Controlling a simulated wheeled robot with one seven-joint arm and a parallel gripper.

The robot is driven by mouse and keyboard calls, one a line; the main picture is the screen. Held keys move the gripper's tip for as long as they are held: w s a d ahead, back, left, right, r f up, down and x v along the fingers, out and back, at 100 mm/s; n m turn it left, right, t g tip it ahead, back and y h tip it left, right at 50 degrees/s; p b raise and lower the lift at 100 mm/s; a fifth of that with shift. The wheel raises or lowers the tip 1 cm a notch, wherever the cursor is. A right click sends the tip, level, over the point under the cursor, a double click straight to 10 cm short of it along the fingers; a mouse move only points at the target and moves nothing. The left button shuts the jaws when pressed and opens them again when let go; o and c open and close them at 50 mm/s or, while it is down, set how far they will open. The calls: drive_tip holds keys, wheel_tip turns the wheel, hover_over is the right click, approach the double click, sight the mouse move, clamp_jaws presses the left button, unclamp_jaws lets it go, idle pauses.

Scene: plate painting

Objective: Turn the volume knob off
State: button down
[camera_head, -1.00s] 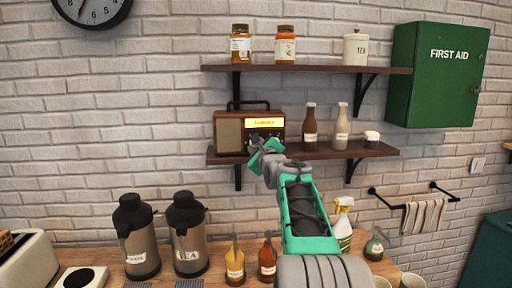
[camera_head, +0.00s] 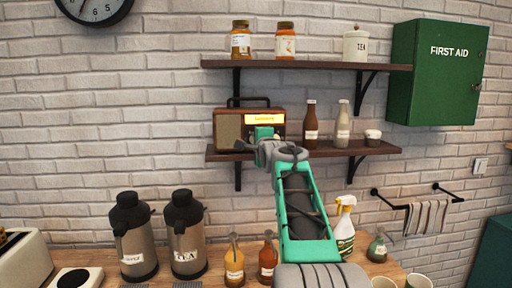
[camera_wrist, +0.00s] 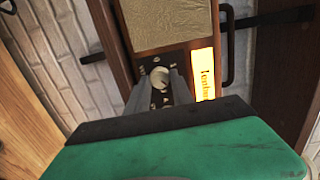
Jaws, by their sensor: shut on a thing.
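The brown radio (camera_head: 229,130) stands on the lower wall shelf, with a glowing yellow display (camera_head: 265,119). In the wrist view the radio (camera_wrist: 200,55) appears turned on its side. Its pale round volume knob (camera_wrist: 159,76) sits on a dark panel beside the lit display (camera_wrist: 204,76). My gripper (camera_wrist: 160,86) is at the front of the radio with its grey fingers shut on the knob, one on each side. In the head view my arm hides the knob and the fingertips.
The lower shelf (camera_head: 375,150) also holds a brown bottle (camera_head: 311,124), a pale bottle (camera_head: 343,124) and a small jar (camera_head: 372,139) right of the radio. The upper shelf (camera_head: 330,65) is above. Dispensers (camera_head: 131,240) and bottles stand on the counter below.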

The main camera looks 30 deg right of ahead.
drive_tip(key=shift+w+a+f+n+g+h+b, duration=0.15)
drive_tip(key=shift+n+h+b, duration=0.9)
drive_tip(key=shift+n, duration=3)
drive_tip(key=shift+s+a+r+n+g+h+b, duration=0.15)
drive_tip(key=shift+n+b, duration=1.6)
drive_tip(key=shift+n, duration=2.35)
drive_tip(key=shift+w+f+n+g+h+b, duration=0.15)
drive_tip(key=shift+n+h+b, duration=0.9)
drive_tip(key=shift+n, duration=3)
drive_tip(key=shift+y+b, duration=0.35)
drive_tip(key=shift+y, duration=0.1)
drive_tip(key=c, duration=1.1)
unclamp_jaws()
drive_tip(key=b+v, duration=0.3)
drive_tip(key=v, duration=0.4)
drive_tip(key=shift+s+a+f, duration=0.1)
drive_tip(key=shift+s+a, duration=0.1)
drive_tip(key=shift+s, duration=0.15)
